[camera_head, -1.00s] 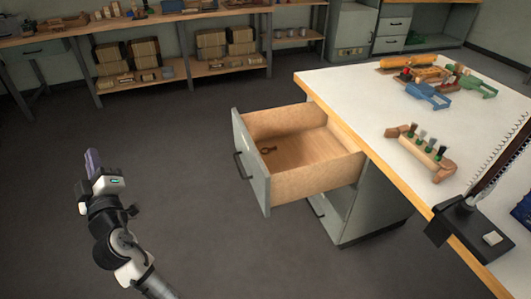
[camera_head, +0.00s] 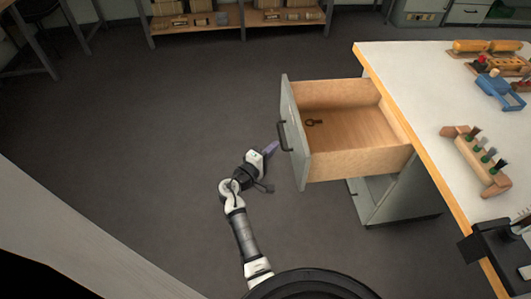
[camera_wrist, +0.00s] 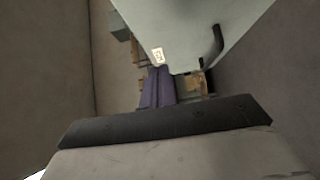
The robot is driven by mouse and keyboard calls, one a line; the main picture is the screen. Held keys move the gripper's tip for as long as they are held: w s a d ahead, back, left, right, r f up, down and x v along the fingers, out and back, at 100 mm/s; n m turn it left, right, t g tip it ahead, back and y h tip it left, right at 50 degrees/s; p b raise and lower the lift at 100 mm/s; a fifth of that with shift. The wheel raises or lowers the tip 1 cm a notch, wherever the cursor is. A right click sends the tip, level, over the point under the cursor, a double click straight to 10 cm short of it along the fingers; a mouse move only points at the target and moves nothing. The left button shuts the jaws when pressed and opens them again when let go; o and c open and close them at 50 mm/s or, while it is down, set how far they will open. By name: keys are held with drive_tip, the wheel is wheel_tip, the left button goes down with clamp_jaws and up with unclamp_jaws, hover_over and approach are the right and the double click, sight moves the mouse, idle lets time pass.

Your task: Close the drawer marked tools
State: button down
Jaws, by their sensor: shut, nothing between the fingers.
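The drawer (camera_head: 294,135) hangs wide open from the workbench, with a grey front, a dark handle (camera_head: 282,136) and wooden sides. A small dark ring-shaped item (camera_head: 314,123) lies inside it. My gripper (camera_head: 272,148) is shut and empty, its purple fingers just left of the drawer front, near the handle. I cannot tell whether they touch it. In the wrist view the fingers (camera_wrist: 158,88) point toward the grey drawer front (camera_wrist: 195,30), which bears a small pale label (camera_wrist: 158,54), too small to read. The handle also shows in the wrist view (camera_wrist: 213,45).
A cabinet (camera_head: 395,195) stands below the drawer. The floor (camera_head: 150,130) to the left is clear; shelves (camera_head: 240,25) stand behind.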

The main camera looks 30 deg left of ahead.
sight(296, 135)
drive_tip(key=w+d, duration=0.1)
drive_tip(key=w+d+p, duration=0.1)
drive_tip(key=w, duration=0.1)
drive_tip(key=w+d+p, duration=0.1)
drive_tip(key=shift+w+r, duration=0.1)
drive_tip(key=shift+w, duration=0.2)
drive_tip(key=shift+w+d, duration=0.25)
drive_tip(key=shift+d, duration=0.2)
drive_tip(key=w+d+b, duration=0.3)
drive_tip(key=w+d, duration=0.7)
drive_tip(key=d, duration=0.6)
drive_tip(key=w+d+b, duration=0.4)
drive_tip(key=w+d, duration=0.7)
drive_tip(key=d, duration=0.5)
drive_tip(key=shift+w, duration=0.3)
